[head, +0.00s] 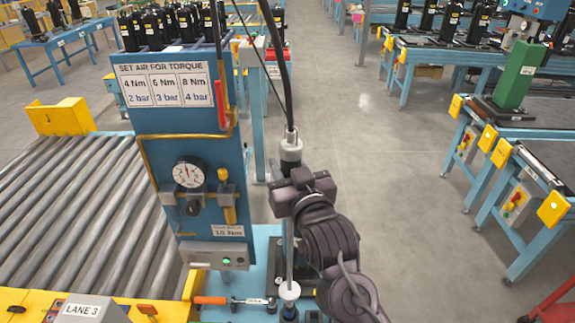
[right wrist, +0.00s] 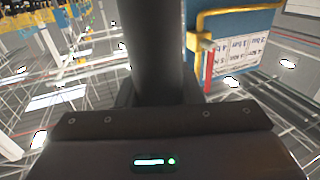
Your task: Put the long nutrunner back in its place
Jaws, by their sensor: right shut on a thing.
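The long nutrunner (head: 291,150) hangs upright below a black hose, to the right of the blue torque panel (head: 146,125). My right gripper (head: 290,198) is shut on its body, and the thin shaft runs down below the jaws to a white round collar (head: 289,290) near the blue fixture at the bottom. In the right wrist view its dark cylinder (right wrist: 158,50) stands between the jaws. Whether the tip touches anything below is not clear. The nutrunner's place cannot be made out for certain. My left gripper is not in view.
The panel carries a pressure gauge (head: 189,173), a regulator and a yellow pipe. An orange-handled wrench (head: 212,300) lies at the bottom. A roller conveyor (head: 70,210) fills the left. Grey floor is clear to the right, up to blue benches (head: 520,150).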

